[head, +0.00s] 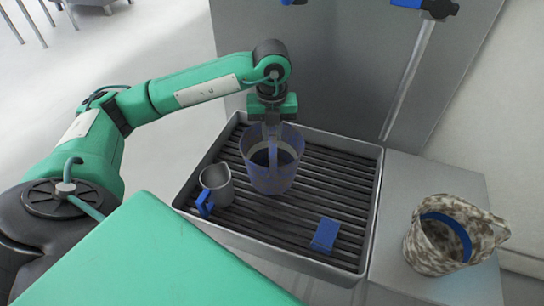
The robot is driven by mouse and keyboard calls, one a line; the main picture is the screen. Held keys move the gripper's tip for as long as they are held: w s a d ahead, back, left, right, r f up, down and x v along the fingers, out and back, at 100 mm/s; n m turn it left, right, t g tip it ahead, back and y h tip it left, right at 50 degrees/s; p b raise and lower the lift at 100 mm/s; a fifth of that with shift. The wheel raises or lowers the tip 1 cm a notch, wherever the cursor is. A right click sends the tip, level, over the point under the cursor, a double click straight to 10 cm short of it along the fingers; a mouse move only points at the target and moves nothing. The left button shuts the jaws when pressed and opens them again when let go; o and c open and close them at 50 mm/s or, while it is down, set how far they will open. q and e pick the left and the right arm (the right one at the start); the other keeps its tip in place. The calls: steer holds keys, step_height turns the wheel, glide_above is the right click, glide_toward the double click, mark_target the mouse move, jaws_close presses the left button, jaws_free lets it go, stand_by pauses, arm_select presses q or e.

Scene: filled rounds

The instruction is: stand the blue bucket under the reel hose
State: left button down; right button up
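A translucent grey-blue bucket (284,176), which I take to be the blue bucket, is upright at the slatted tray's (374,215) back middle, with dark contents low inside. Whether it rests on the slats or is just above them is unclear. My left gripper (272,140) points down at its far rim, its fingers overlapping the bucket wall. The finger gap is not clear. A grey pipe (408,80) with a blue fitting (408,3) rises at the upper right, cut by the frame's top; I cannot tell whether it is the reel hose. My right gripper is not in view.
A grey metal jug (217,182) with a blue handle stands left of the bucket. A blue block (325,235) lies at the tray's front right. The tray's right side is partly clear.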

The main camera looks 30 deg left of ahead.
arm_select(q)
step_height(320, 180, down, 7)
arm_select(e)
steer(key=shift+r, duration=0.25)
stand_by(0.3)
arm_select(q)
steer(key=c, duration=1.3)
jaws_free()
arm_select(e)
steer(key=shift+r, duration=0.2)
arm_select(q)
step_height(320, 180, up, 11)
steer(key=shift+r, duration=0.6)
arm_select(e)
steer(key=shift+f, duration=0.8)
